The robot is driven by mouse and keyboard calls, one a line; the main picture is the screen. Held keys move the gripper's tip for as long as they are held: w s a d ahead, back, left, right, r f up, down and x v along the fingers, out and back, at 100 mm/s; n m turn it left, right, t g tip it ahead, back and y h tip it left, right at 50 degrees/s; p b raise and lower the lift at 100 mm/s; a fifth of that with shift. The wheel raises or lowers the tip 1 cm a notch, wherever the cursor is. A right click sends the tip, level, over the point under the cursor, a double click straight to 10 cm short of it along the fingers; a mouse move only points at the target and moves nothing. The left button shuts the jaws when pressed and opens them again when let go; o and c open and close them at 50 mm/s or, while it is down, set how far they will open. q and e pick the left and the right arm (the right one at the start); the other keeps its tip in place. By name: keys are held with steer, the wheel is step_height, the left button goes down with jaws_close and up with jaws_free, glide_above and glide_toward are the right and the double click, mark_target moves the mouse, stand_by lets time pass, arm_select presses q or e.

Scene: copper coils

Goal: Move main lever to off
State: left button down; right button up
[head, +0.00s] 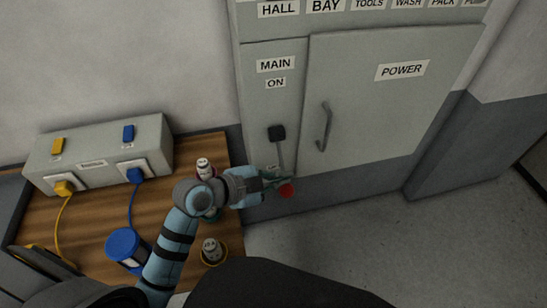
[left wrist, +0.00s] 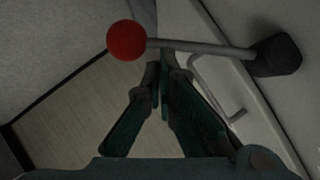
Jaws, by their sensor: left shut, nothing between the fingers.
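The main lever has a black pivot (head: 277,132) on the grey cabinet panel, under the MAIN and ON labels (head: 276,83). Its grey rod points down, away from the ON label, and ends in a red knob (head: 286,190). A small label beside the lower rod is too small to read surely. My left gripper (head: 276,179) is shut and empty, close to the knob. In the left wrist view, the shut fingertips (left wrist: 161,72) are near the red knob (left wrist: 127,40) and rod (left wrist: 200,48); I cannot tell whether they touch. My right gripper is not in view.
The POWER door (head: 380,110) with its handle (head: 324,126) is closed, right of the lever. A wooden table (head: 85,215) at left holds a grey socket box (head: 98,154) with yellow and blue plugs, and several spools. Floor at right (head: 370,230) is clear.

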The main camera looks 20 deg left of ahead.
arm_select(q)
steer(key=s+d+r+p+v, duration=0.1)
steer(key=p+v, duration=0.3)
steer(key=v, duration=0.8)
steer(key=shift+s+d+r, duration=0.2)
steer(key=shift+d+r, duration=0.2)
steer(key=shift+d, duration=0.15)
